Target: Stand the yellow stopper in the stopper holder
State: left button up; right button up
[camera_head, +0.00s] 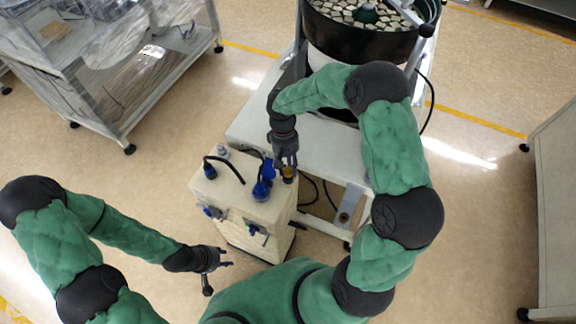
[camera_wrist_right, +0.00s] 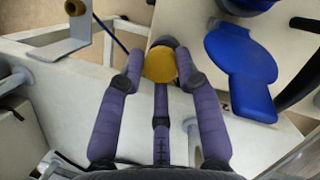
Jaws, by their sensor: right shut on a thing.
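The yellow stopper (camera_wrist_right: 160,66) is round and sits between the fingertips of my right gripper (camera_wrist_right: 156,72), which is shut on it. In the head view the stopper (camera_head: 288,174) shows just below the right gripper (camera_head: 287,160), at the right back corner of the cream box's top. A dark round part shows behind it in the wrist view; I cannot tell whether the stopper touches the box. A white bracket with a brownish round end (camera_wrist_right: 75,10) may be the stopper holder; I cannot tell for sure. My left gripper (camera_head: 230,258) is open and empty, left of the box.
The cream box (camera_head: 235,192) carries blue fittings (camera_head: 262,190) and black hoses close to the right gripper. Behind it stands a white table (camera_head: 330,145) with a black bowl feeder (camera_head: 365,38). A transparent-sided cart (camera_head: 120,130) stands at the back left.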

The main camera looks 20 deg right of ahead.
jog(key=shift+f+b, duration=0.3)
jog(key=shift+f, duration=0.2)
dwell(0.4)
jog(key=o, duration=1)
jog(key=shift+o, duration=1)
jog(key=shift+r, duration=0.1)
jog(key=p+v, duration=0.5)
jog(key=v, duration=0.2)
jog(key=shift+s, duration=0.15)
